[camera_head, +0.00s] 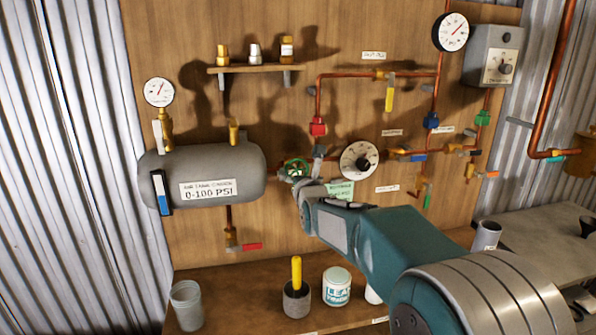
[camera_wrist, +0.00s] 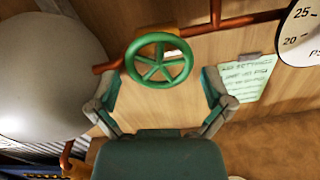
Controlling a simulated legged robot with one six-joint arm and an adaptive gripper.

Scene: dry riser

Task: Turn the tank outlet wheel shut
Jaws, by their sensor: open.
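The green spoked outlet wheel (camera_wrist: 159,63) sits on a brass fitting on a copper pipe, just right of the grey tank (camera_wrist: 50,75). In the head view the wheel (camera_head: 292,168) is partly hidden by my gripper (camera_head: 308,182), and the tank (camera_head: 225,160) hangs on the wooden board, labelled 0-100 PSI. In the wrist view my gripper (camera_wrist: 160,88) is open, with one finger on either side below the wheel. Bare board shows between the fingers and nothing is held. No finger visibly touches the rim.
A round dial (camera_head: 360,160) and a green note (camera_head: 340,190) are close right of my gripper. Copper pipes with coloured valves fill the board's right side. A shelf (camera_head: 252,69) is above; a can (camera_head: 337,285) and cups stand on the bench below.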

